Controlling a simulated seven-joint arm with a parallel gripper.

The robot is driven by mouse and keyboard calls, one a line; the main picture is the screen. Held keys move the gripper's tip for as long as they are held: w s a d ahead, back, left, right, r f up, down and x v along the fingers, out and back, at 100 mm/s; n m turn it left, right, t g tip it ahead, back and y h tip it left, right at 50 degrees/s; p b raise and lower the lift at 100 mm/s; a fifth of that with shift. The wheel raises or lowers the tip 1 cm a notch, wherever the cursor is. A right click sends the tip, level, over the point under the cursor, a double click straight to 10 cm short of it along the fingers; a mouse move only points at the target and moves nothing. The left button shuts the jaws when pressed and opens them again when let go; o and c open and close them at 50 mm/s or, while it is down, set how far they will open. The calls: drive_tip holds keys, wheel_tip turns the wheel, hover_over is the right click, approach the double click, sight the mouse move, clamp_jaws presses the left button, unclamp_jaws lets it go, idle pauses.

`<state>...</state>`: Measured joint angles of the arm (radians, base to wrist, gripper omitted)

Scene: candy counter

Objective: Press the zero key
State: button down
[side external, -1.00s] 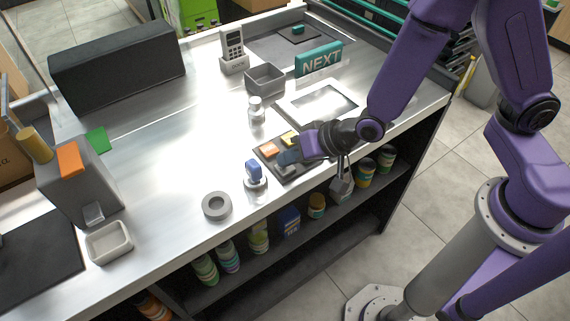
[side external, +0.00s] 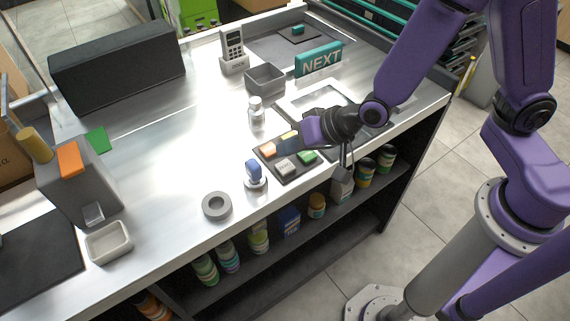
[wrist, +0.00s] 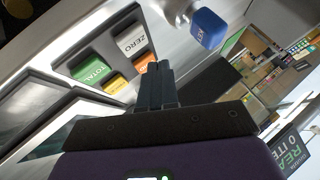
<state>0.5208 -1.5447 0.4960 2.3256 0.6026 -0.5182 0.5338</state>
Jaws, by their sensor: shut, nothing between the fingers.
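The keypad (side external: 265,163) is a dark pad on the counter with orange, yellow, grey and green keys. The light grey zero key (side external: 285,167) is at its front; in the wrist view its "ZERO" label (wrist: 132,41) is readable. The green key (side external: 307,156) reads "TOTAL" in the wrist view (wrist: 93,70). The orange key (side external: 268,149) and yellow key (side external: 290,136) lie behind them. My gripper (side external: 283,146) is shut and empty, its fingertips raised above the pad near the orange and yellow keys. In the wrist view, the fingertips (wrist: 157,68) appear beside the orange key, apart from the zero key.
A blue-handled stamp (side external: 254,172) stands just left of the pad, with a grey ring (side external: 217,205) farther left. A small bottle (side external: 256,112), grey tray (side external: 265,79) and NEXT sign (side external: 319,59) stand behind. The counter's left middle is clear.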

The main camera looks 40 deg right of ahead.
sight(290, 167)
drive_tip(key=shift+r, duration=1.6)
